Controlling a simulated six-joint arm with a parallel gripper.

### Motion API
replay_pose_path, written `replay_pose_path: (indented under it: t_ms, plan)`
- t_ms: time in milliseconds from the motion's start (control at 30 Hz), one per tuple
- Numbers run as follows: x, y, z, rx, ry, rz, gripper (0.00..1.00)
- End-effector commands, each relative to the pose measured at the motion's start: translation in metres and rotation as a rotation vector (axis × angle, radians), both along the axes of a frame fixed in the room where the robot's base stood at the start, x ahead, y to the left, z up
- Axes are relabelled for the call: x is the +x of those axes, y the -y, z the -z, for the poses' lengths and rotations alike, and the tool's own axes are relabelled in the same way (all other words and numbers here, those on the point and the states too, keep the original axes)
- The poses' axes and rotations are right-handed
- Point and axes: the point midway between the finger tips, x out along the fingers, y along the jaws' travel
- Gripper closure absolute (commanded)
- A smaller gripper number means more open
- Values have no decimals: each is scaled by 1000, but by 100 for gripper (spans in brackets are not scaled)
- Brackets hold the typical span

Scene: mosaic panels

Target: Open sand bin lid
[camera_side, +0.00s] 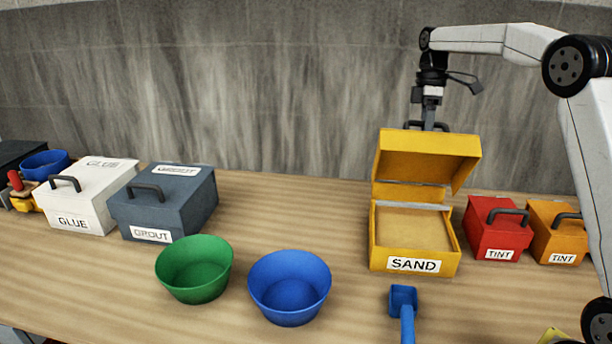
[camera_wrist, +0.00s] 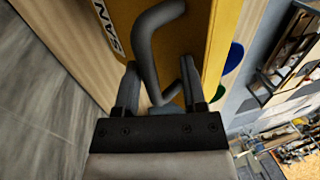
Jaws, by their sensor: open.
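The yellow sand bin (camera_side: 385,250) stands on the table with a SAND label on its front and sand (camera_side: 410,228) inside. Its lid (camera_side: 428,141) is tipped up and back, so the bin stands open; the lid's yellow face also fills the top of the wrist view (camera_wrist: 205,35). The dark lid handle (camera_wrist: 148,40) shows between my fingers in the wrist view. My gripper (camera_wrist: 160,78) is open, with a finger on either side of the handle. In the side view my gripper (camera_side: 430,112) points down behind the lid's raised top edge, its fingertips partly hidden.
A red tint box (camera_side: 488,236) and an orange tint box (camera_side: 545,236) stand right of the bin. A blue scoop (camera_side: 403,300) lies in front. Blue (camera_side: 290,290) and green (camera_side: 195,270) bowls, a grout box (camera_side: 185,205) and a glue box (camera_side: 90,195) are left.

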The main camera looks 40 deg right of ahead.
Motion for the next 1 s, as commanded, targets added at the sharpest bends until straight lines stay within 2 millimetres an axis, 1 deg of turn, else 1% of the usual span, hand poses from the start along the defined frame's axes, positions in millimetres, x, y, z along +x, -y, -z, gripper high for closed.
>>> replay_pose_path:
  t_ms: [467, 733, 1000]
  plan:
    - [-26, -26, 17, 1, -1, 0, 45]
    - [-41, -41, 33, 0, 0, -1, 45]
    - [-56, -56, 54, 1, -2, -1, 45]
